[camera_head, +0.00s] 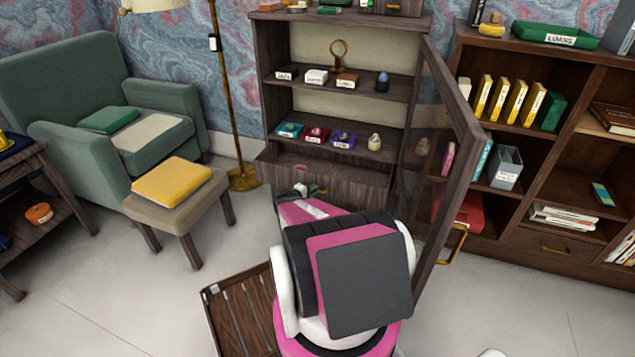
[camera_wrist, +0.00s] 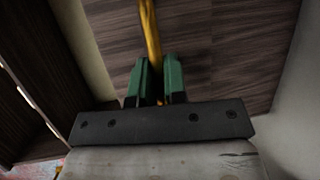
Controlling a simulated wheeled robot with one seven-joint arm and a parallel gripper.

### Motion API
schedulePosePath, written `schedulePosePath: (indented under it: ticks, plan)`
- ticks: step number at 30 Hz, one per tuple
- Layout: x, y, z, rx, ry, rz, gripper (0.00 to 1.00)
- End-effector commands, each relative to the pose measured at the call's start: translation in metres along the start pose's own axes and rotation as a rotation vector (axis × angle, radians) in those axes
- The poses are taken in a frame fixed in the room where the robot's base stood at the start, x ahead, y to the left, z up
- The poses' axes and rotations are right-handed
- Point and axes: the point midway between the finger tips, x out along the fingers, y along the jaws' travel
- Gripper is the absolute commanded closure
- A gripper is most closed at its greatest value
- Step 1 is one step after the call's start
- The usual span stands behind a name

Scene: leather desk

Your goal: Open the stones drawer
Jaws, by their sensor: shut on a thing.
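The wooden drawer (camera_head: 345,182) is at the bottom of the dark cabinet in the head view. Its front stands forward of the cabinet, so it looks partly pulled out; my arm covers part of it. In the wrist view, a brass handle (camera_wrist: 151,35) runs across the dark wood drawer front (camera_wrist: 215,45). My gripper (camera_wrist: 160,75) has its green fingers shut on this handle, one on each side. No label on the drawer front can be read.
The cabinet's glass door (camera_head: 445,150) stands open to the right of my arm, with a brass handle (camera_head: 454,243). Shelves above hold small labelled items. A slatted wooden piece (camera_head: 240,315) is low at left. A stool (camera_head: 185,205) and lamp (camera_head: 230,100) stand left.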

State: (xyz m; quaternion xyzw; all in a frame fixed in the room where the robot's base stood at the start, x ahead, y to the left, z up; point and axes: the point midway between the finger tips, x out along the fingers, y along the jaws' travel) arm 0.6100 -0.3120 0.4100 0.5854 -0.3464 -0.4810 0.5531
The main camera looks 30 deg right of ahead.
Motion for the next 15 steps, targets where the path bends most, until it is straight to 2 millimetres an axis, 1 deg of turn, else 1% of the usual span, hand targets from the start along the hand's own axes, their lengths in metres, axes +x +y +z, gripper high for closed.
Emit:
schedulePosePath:
  ticks: [1,6,10,15]
  plan:
    - [-0.011,-0.001,0.006,-0.001,0.002,-0.001,1.00]
    - [-0.033,-0.006,0.014,-0.001,0.001,-0.001,1.00]
    - [-0.042,-0.009,0.018,0.000,0.000,-0.001,1.00]
    - [-0.046,-0.010,0.020,0.001,-0.001,0.000,1.00]
